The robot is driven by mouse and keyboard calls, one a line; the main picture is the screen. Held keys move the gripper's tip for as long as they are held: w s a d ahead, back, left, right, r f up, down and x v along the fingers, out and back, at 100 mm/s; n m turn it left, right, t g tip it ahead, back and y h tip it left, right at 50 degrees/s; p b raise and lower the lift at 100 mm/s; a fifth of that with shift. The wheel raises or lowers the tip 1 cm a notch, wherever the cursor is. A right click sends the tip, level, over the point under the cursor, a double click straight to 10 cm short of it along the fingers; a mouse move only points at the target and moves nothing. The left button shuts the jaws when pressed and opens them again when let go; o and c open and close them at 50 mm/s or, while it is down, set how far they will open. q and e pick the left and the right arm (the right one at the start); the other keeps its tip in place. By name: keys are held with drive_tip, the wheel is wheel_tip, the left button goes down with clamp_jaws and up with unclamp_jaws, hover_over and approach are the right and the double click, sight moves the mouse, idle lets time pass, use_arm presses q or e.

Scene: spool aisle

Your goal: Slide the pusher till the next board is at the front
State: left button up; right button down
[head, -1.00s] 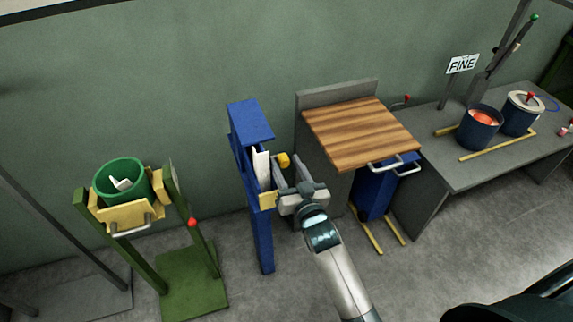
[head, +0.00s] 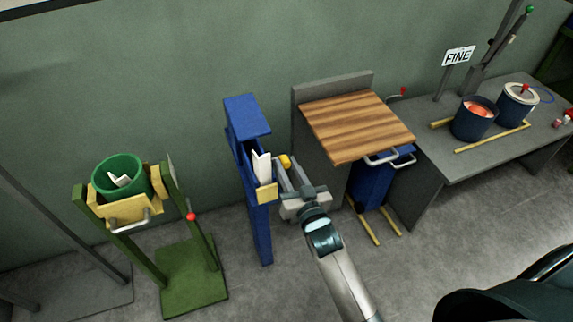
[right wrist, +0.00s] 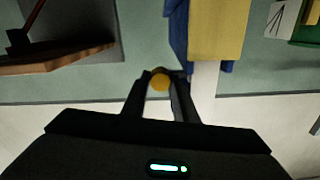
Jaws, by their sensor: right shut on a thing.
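A tall blue magazine (head: 250,113) stands by the wall, left of the wooden-topped cabinet. A white board (head: 262,166) stands upright in its slot, close behind the yellow front plate (head: 267,193). The pusher's round yellow knob (head: 285,161) sticks out at the magazine's right side. My right gripper (head: 283,167) is shut on this knob. In the right wrist view the knob (right wrist: 160,80) sits between the two fingertips, beside the yellow plate (right wrist: 220,30). The rest of the pusher is hidden inside the magazine. My left gripper is not in view.
The cabinet with a wooden top (head: 355,125) stands close on the right of my right gripper. A green stand with a green bucket (head: 122,178) is on the left. A grey bench (head: 480,145) with dark pots is at the far right.

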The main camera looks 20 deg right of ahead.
drive_tip(key=c, duration=1.4)
unclamp_jaws()
drive_tip(key=shift+s, duration=0.15)
drive_tip(key=shift+s+f, duration=0.1)
drive_tip(key=shift+s, duration=0.45)
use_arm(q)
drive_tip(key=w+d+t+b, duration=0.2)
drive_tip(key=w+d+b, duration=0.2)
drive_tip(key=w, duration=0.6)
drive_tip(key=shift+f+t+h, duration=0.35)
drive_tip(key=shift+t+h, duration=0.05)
use_arm(e)
drive_tip(key=s, duration=1.6)
drive_tip(key=shift+d, duration=0.3)
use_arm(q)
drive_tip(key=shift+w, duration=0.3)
